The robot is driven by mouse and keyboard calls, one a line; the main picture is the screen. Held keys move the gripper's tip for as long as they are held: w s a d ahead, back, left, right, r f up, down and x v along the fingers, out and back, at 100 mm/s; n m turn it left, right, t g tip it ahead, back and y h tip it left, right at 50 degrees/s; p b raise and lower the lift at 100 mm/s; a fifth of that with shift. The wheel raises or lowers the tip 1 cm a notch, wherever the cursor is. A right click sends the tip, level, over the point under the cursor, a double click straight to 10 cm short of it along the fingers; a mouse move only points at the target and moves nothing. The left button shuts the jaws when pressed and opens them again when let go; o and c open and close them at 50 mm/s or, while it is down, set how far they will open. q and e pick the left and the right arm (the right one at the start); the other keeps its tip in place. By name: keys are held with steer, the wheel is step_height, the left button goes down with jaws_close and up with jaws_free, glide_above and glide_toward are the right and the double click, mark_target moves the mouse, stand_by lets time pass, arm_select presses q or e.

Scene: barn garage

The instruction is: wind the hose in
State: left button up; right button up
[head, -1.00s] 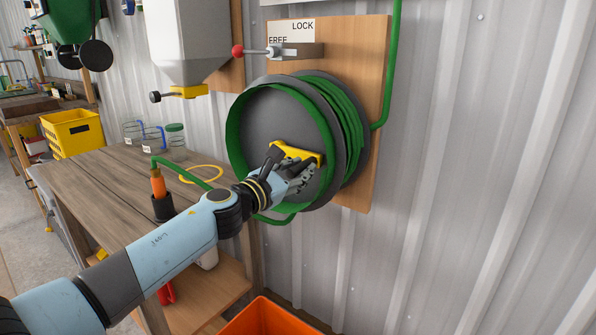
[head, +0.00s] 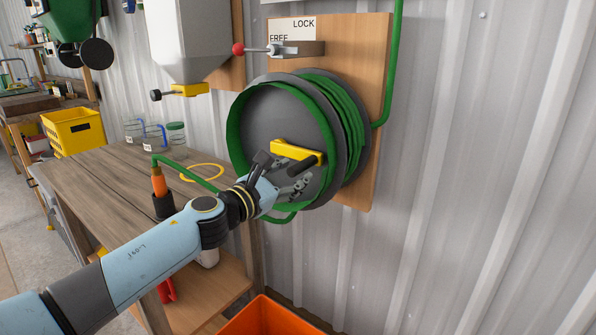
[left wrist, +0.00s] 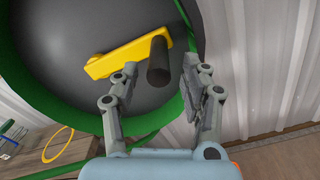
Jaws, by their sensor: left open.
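The reel (head: 262,120) is a grey drum with green rims on a wooden wall board, with green hose (head: 345,120) wound on it. Its yellow crank (head: 290,150) carries a black handle (head: 303,165) at the right end. My left gripper (head: 283,174) is open and empty, in front of the reel face and just below the crank. In the left wrist view, the black handle (left wrist: 158,60) stands out beyond and between the open fingertips (left wrist: 160,72), apparently not gripped. The hose's orange nozzle (head: 158,182) stands in a black holder on the bench. My right gripper is not in view.
Above the reel, a red-knobbed lever (head: 238,49) points left, beside the FREE label (head: 278,39). A wooden bench (head: 95,185) with jars (head: 153,137) and a yellow ring (head: 201,173) stands at left. An orange crate (head: 265,318) is below. The wall at right is clear.

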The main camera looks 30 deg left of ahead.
arm_select(q)
steer(key=shift+s+a, duration=0.15)
steer(key=shift+s, duration=2.15)
